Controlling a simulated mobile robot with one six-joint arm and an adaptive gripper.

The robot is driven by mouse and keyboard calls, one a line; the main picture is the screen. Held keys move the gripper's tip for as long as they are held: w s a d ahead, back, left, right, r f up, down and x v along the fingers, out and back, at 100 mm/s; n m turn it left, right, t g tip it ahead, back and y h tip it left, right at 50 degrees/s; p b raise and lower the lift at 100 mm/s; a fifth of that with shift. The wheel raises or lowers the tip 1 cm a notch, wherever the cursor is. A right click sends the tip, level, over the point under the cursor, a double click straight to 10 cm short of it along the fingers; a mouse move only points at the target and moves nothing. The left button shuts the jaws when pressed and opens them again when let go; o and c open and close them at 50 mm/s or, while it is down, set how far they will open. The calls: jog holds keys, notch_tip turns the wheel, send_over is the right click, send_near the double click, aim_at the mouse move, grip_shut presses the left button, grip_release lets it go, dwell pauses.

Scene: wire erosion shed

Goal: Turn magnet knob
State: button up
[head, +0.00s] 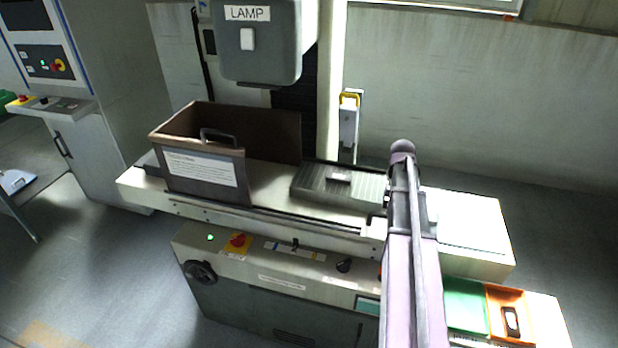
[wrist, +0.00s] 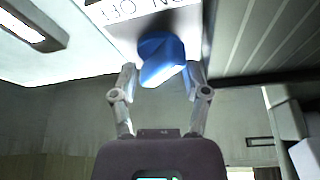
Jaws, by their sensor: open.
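The blue magnet knob (wrist: 161,58) shows in the wrist view at the top middle, under a white label (wrist: 160,12) with black lettering that reads ON OFF. My gripper (wrist: 160,80) is open, with one finger on each side of the knob. The knob's tapered grip lies between the fingertips; I cannot tell whether either finger touches it. My arm hides the knob and the gripper there.
The grey lamp-labelled head (head: 258,45) hangs above. A control panel with a red switch (head: 238,241) is in front. Green (head: 465,303) and orange (head: 508,300) trays lie at lower right.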

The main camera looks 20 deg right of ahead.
jog(key=shift+d+n+t+y, duration=0.1)
jog(key=shift+n+t+y, duration=0.35)
jog(key=shift+n, duration=1.2)
jog(key=shift+n+t+y, duration=0.1)
jog(key=shift+n+y, duration=0.65)
jog(key=shift+n, duration=0.9)
jog(key=shift+n+y, duration=0.8)
jog(key=shift+n, duration=1.4)
jog(key=shift+r+n, duration=0.2)
jog(key=shift+n, duration=0.1)
jog(key=p+v, duration=1.3)
jog(key=w+a+f+m+y+b, duration=0.2)
jog(key=w+a+b, duration=0.1)
jog(key=a, duration=0.7)
jog(key=w+a+f+m+y+b, duration=0.1)
jog(key=w+a+f+m+b, duration=0.1)
jog(key=a, duration=0.8)
jog(key=w+a+f+m+g+y+b, duration=0.1)
jog(key=w+a+f+m+y+b, duration=0.1)
jog(key=a, duration=0.9)
jog(key=shift+w+f+m+y+b, duration=0.3)
jog(key=shift+w+m+b, duration=0.5)
jog(key=shift+w, duration=1)
jog(key=shift+s+a, duration=0.1)
